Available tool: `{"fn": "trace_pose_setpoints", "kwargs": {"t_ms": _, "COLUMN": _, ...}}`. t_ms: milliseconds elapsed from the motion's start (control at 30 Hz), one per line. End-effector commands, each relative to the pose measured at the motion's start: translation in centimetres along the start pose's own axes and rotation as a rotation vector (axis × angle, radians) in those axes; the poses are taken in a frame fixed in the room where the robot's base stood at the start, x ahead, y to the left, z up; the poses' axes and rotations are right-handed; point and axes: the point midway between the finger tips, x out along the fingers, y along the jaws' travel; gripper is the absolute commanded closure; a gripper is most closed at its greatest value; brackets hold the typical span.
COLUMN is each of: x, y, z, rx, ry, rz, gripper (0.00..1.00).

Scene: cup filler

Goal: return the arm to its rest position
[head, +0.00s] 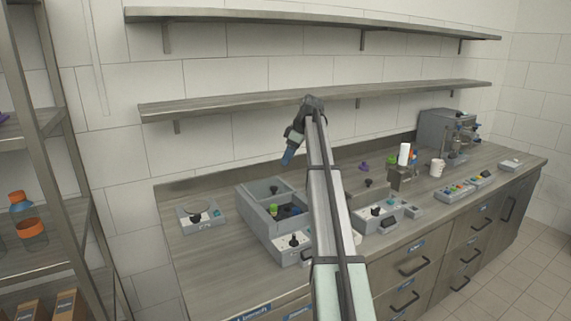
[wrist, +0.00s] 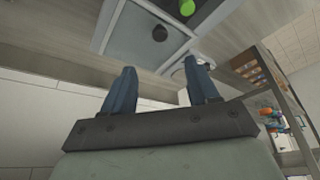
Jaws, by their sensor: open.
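My gripper (head: 288,156) is at the end of my arm, which reaches up and forward over the counter in the head view. It hangs tilted down to the left, above the grey bin unit (head: 247,228) and apart from it. In the wrist view my gripper's two blue fingers (wrist: 162,92) stand wide apart with nothing between them. Beyond them, the wrist view shows the bin unit (wrist: 120,45) with a dark round piece and a green piece. My arm hides part of the counter behind it.
Two long empty shelves (head: 310,90) run along the wall behind my arm. A metal rack (head: 75,200) stands at the left. The counter (head: 185,262) also holds a small scale-like device (head: 200,217), control boxes (head: 465,187), a white mug (head: 437,168) and a grey machine (head: 437,130).

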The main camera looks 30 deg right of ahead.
Motion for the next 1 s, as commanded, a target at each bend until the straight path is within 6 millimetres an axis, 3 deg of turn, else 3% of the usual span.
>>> {"fn": "trace_pose_setpoints", "kwargs": {"t_ms": 667, "x": -0.5, "y": 0.0, "z": 0.3, "rx": 0.007, "ry": -0.002, "rz": 0.001, "gripper": 0.41}}
{"fn": "trace_pose_setpoints", "kwargs": {"t_ms": 767, "x": -0.8, "y": -0.1, "z": 2.1, "rx": 0.053, "ry": -0.019, "rz": 0.007, "gripper": 0.41}}
{"fn": "trace_pose_setpoints", "kwargs": {"t_ms": 833, "x": -1.3, "y": -0.2, "z": 4.6, "rx": 0.121, "ry": -0.041, "rz": 0.015, "gripper": 0.41}}
{"fn": "trace_pose_setpoints", "kwargs": {"t_ms": 1000, "x": -2.8, "y": -0.3, "z": 14.2, "rx": 0.388, "ry": -0.114, "rz": 0.064, "gripper": 0.41}}
